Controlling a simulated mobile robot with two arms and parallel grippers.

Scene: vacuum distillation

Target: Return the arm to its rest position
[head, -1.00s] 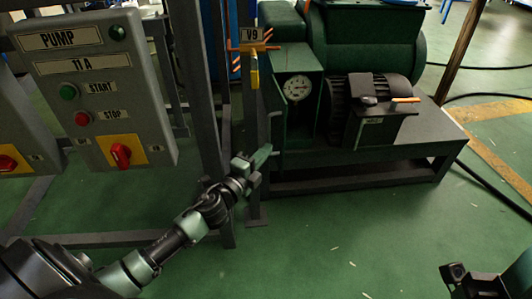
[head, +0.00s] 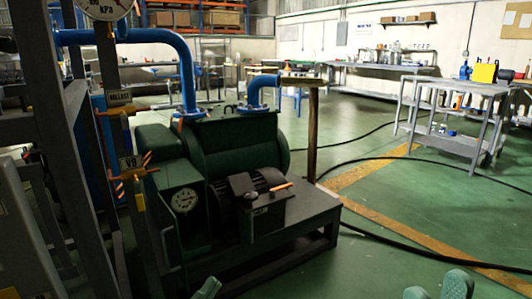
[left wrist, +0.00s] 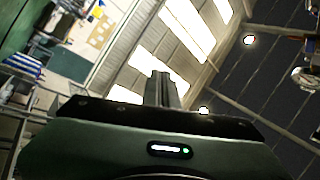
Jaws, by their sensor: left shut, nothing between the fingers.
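My left gripper (head: 207,288) shows only as a green fingertip at the bottom edge of the head view, in front of the pump base. In the left wrist view its fingers (left wrist: 164,90) are together with nothing between them, pointing towards the ceiling and bright skylights. My right gripper (head: 437,288) shows as two green fingertips at the bottom right of the head view, with a gap between them and nothing visible in it. Both arms are otherwise out of the head view.
The green pump (head: 240,150) stands on a dark base (head: 290,225) ahead. The V9 valve (head: 132,175) and grey frame posts (head: 60,120) are at the left. A grey cart (head: 450,140) stands further right. Open green floor with black hoses (head: 375,160) lies between.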

